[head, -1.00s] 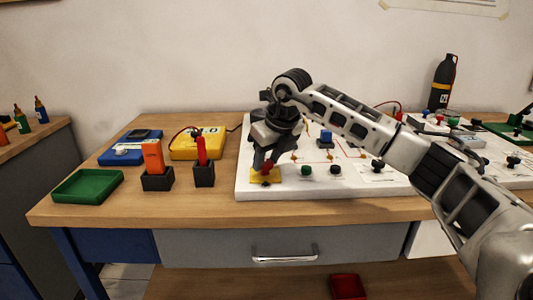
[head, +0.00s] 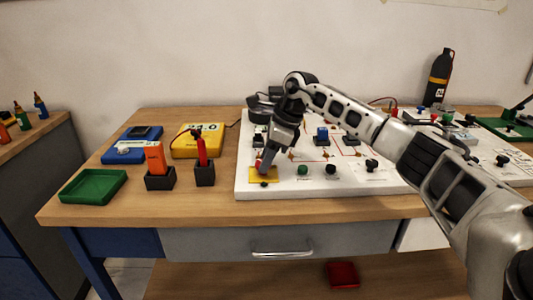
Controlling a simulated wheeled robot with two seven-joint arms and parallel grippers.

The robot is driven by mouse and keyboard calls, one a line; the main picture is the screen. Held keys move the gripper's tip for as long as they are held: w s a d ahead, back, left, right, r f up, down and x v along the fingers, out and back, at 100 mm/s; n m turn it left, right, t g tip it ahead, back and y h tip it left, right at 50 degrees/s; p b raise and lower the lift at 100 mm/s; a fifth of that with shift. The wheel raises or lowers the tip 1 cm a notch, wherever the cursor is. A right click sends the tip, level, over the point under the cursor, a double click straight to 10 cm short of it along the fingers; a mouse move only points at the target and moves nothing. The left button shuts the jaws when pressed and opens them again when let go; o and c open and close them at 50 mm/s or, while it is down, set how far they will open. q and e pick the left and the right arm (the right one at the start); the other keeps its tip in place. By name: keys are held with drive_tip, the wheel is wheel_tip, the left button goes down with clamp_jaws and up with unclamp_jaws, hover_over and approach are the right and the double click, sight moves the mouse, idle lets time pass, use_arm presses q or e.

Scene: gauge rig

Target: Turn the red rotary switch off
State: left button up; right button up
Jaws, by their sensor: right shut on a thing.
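The red rotary switch (head: 258,167) shows as a small red part above a yellow plate (head: 263,178) at the front left of the white board (head: 300,188). My right gripper (head: 266,168) points down over the yellow plate and is shut on the red switch. Its fingers hide most of the switch, so I cannot tell which way the knob points. My left gripper is not in view.
A green knob (head: 303,170) and black knobs sit right of the plate on the board. Left of the board stand a yellow meter (head: 198,141), a red probe (head: 201,152) in a black holder, an orange device (head: 156,158) and a green tray (head: 93,187).

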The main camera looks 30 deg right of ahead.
drive_tip(key=shift+r+n, duration=0.1)
drive_tip(key=shift+n, duration=0.5)
drive_tip(key=o, duration=1)
drive_tip(key=v, duration=1.6)
drive_tip(key=shift+w, duration=0.35)
